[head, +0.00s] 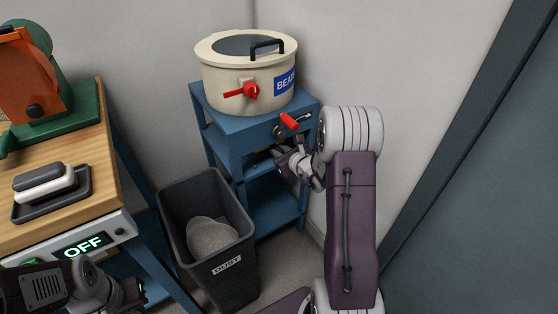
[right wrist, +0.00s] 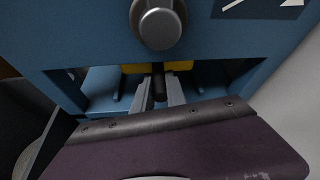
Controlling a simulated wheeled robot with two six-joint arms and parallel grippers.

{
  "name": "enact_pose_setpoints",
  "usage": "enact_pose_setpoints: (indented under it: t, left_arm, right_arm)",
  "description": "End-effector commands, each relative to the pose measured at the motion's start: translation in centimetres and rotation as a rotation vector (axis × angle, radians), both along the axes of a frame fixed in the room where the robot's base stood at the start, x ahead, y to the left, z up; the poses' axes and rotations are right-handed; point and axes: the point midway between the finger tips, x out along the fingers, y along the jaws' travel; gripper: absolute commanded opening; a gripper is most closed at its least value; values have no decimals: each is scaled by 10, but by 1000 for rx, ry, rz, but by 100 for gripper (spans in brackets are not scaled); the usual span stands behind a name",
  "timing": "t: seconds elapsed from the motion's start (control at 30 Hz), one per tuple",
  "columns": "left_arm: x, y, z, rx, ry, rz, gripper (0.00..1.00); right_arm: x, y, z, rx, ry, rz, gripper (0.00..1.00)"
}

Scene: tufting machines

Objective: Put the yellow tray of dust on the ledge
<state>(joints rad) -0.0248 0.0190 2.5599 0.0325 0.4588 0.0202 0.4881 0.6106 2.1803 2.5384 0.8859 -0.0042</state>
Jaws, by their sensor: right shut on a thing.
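The yellow tray shows as a strip (right wrist: 181,66) inside an opening of the blue stand in the right wrist view. I cannot tell which surface is the ledge.
A cream drum (head: 247,82) with a red tap stands on the blue stand (head: 232,144). A red-handled lever (head: 289,121) sticks out above my right gripper. A dark dust bin (head: 226,278) stands in front. A wooden bench (head: 91,147) is at left, walls behind and right.

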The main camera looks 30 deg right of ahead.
Motion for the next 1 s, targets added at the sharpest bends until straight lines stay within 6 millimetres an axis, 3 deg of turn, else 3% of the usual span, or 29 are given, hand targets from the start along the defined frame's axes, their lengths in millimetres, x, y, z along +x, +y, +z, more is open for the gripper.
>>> enact_pose_setpoints:
  t: [0.23,0.6,0.63,1.0]
  left_arm:
    - [0,0,-21,0,0,0,0]
    - [0,0,-23,0,0,0,0]
    - [0,0,-21,0,0,0,0]
    - [0,0,-17,0,0,0,0]
  right_arm:
    - [-1,0,-37,1,1,-1,0]
    - [-1,0,-40,-1,-1,0,0]
    - [-1,0,-38,-1,1,0,25]
    - [-1,0,-35,-1,1,0,26]
